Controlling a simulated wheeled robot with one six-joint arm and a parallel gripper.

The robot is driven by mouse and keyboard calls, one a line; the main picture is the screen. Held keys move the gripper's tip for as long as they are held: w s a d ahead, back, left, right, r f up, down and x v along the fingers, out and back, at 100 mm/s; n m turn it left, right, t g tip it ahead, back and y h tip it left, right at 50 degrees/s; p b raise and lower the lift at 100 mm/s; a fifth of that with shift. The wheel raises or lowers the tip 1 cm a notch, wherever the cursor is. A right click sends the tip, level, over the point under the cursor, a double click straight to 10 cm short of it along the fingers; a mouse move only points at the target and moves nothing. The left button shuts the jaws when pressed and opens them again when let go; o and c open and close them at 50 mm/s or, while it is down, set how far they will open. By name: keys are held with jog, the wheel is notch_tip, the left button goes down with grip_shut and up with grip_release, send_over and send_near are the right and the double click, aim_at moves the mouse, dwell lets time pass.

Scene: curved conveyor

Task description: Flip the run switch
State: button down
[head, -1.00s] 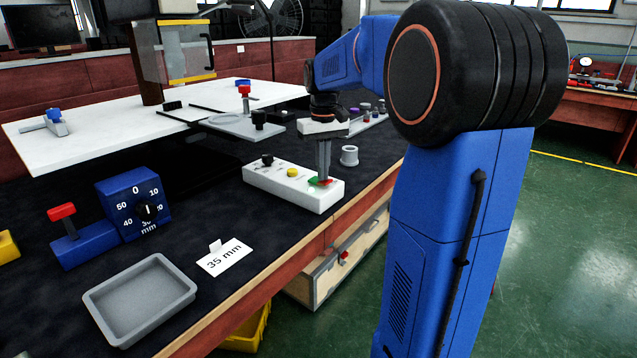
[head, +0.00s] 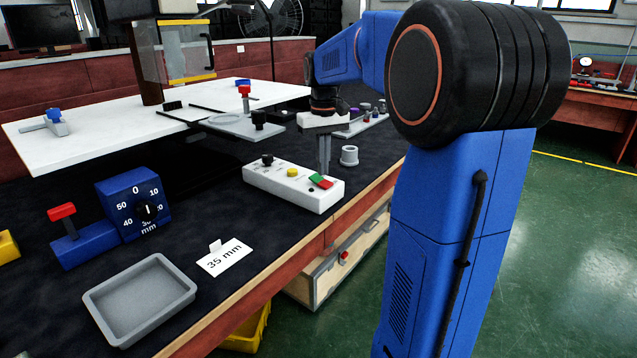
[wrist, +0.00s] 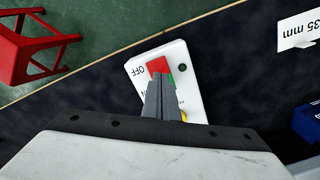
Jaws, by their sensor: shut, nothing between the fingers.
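The run switch is a red and green rocker (head: 321,181) at the right end of a white control box (head: 282,188). In the wrist view the red half (wrist: 157,66) lies beside the OFF label, and my fingers partly cover the green half. My gripper (head: 323,170) is shut and empty, pointing down at the switch end of the box. In the wrist view its fingertips (wrist: 159,77) overlap the switch. In the head view they appear just behind the rocker and clear of it; the exact gap cannot be told.
The box also has a black knob (head: 267,160) and a yellow button (head: 292,172). A grey ring-shaped part (head: 349,155) stands close behind the gripper. A grey tray (head: 139,299), a 35 mm card (head: 224,257) and a blue dial block (head: 133,203) are to the left.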

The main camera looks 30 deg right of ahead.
aim_at(323, 182)
jog(key=shift+r, duration=2.4)
jog(key=s+a+f+n+t, duration=0.1)
jog(key=s+a+f, duration=0.1)
jog(key=s+a, duration=0.45)
jog(key=s+a+f+t, duration=0.1)
jog(key=s+a+f, duration=0.2)
jog(key=s+a, duration=0.35)
jog(key=s+a+f+t, duration=0.1)
jog(key=s+a+f, duration=0.1)
jog(key=s+f, duration=0.3)
jog(key=s+a+f+n+t, duration=0.1)
jog(key=s+f, duration=0.4)
jog(key=s, duration=0.4)
jog(key=shift+s+a+t, duration=0.3)
jog(key=shift+a+t, duration=0.1)
